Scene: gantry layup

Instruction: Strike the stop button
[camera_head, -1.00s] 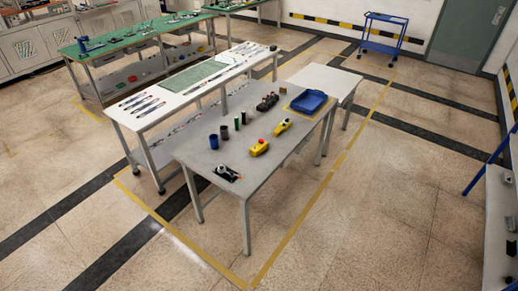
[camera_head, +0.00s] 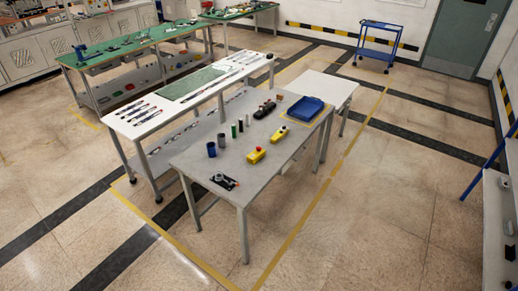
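A yellow box with a red button on top (camera_head: 255,156) sits on the front grey table (camera_head: 210,168), near the middle of its right side. It looks like the stop button. A second yellow object (camera_head: 279,134) lies just behind it, with a small dark or reddish part at its far end; it is too small to make out. My gripper is not in view, and nothing touches either yellow object.
The grey table also holds dark cups (camera_head: 211,149), small cylinders, a black-based tool (camera_head: 224,181), a dark object (camera_head: 265,109) and a blue item (camera_head: 306,107). A white table (camera_head: 150,128) stands behind. The floor right of the tables is clear up to a shelf.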

